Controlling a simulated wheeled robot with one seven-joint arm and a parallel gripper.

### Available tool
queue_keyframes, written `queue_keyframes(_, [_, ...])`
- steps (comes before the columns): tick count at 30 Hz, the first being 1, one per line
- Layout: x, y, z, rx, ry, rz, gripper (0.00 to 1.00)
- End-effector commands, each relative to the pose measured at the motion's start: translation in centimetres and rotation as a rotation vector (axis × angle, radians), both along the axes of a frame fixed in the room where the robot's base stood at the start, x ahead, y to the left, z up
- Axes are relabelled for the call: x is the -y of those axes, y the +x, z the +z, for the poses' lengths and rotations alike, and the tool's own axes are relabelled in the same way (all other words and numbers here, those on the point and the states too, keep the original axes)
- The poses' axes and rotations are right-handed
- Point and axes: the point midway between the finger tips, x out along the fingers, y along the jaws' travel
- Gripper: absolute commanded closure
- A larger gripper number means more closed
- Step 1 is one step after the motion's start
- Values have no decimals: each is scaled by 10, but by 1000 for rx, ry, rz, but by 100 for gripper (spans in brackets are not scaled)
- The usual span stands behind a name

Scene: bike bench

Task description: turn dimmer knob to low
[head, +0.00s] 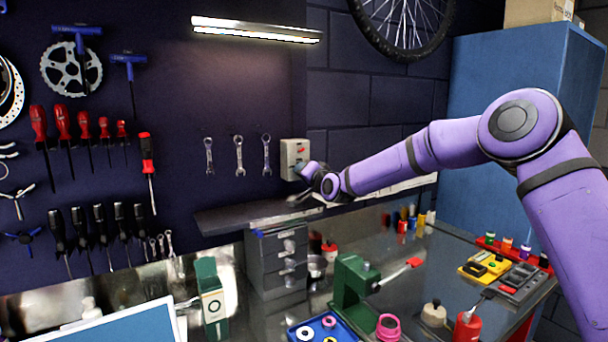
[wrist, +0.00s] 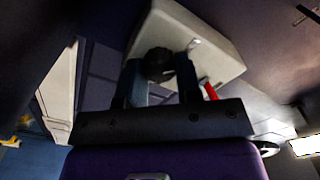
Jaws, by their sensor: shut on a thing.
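The dimmer box (head: 293,152) is a small beige box on the dark wall, with a red mark on its face. In the wrist view the box (wrist: 222,38) fills the upper middle, and a red pointer (wrist: 209,90) shows beside my right finger. The dark round knob (wrist: 158,62) sits between my two fingers. My gripper (wrist: 156,80) is shut on the knob. In the head view my gripper (head: 306,172) reaches the box from the right and hides the knob.
A lit lamp bar (head: 257,30) is above. Several wrenches (head: 239,155) hang left of the box. A shelf (head: 255,214) lies just below it. The bench below carries a green vise (head: 353,290) and a drawer unit (head: 278,262). A blue cabinet (head: 515,75) stands at right.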

Motion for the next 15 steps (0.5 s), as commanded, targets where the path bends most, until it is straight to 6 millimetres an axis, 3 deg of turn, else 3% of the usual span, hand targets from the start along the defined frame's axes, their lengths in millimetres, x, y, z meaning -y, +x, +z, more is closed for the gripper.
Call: queue_keyframes(15, [-1,-1,-2,13,-27,2,92])
